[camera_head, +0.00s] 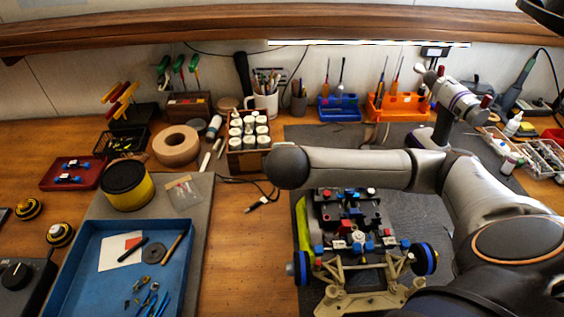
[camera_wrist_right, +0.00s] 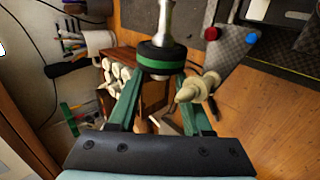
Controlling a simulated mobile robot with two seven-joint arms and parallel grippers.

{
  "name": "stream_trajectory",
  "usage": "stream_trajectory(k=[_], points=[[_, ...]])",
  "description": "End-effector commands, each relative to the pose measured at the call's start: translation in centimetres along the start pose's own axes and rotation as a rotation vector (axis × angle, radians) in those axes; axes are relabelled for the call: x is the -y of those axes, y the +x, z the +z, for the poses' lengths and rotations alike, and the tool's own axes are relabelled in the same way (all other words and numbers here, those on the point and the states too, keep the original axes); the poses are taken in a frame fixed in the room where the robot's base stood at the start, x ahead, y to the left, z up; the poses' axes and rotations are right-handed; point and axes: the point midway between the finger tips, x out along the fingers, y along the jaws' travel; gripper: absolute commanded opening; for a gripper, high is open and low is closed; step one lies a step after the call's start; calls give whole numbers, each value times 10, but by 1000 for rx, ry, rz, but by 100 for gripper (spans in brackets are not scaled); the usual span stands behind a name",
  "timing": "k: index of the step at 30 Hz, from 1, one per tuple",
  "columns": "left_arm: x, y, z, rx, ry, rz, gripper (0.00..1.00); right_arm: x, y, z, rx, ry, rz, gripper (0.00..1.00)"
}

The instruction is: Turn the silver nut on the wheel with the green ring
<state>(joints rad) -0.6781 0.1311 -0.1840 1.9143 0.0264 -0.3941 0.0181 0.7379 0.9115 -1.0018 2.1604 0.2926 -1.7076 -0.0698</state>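In the right wrist view a black wheel with a green ring (camera_wrist_right: 161,58) lies just beyond my right gripper (camera_wrist_right: 162,92). A long silver shaft (camera_wrist_right: 165,20) rises from the wheel; I cannot pick out a separate silver nut. The two green fingers are spread apart, with nothing visibly clamped between them. A pale beige knobbed part (camera_wrist_right: 194,90) is close to the right finger; I cannot tell if they touch. In the head view the racecar (camera_head: 345,232) stands under my right arm, which hides its far end and my right gripper. My left gripper is not in view.
Two blue-trimmed wheels (camera_head: 425,258) are at the car's near end. A blue tray (camera_head: 92,268) with small tools lies left, and a wooden rack of white jars (camera_head: 248,142) stands behind the car. Loose cables lie beside the rack. Bare wood lies left of the car.

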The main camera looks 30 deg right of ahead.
Motion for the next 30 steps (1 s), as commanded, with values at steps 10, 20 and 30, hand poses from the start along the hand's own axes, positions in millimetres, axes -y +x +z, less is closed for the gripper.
stream_trajectory(k=[10, 20, 30], points=[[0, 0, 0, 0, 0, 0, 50, 0, 0, 0, 0, 0, 0, 9], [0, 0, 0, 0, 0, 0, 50, 0, 0, 0, -1, 0, -1, 0], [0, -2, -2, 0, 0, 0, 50, -2, 0, 0, 0, 3, -56, 0]])
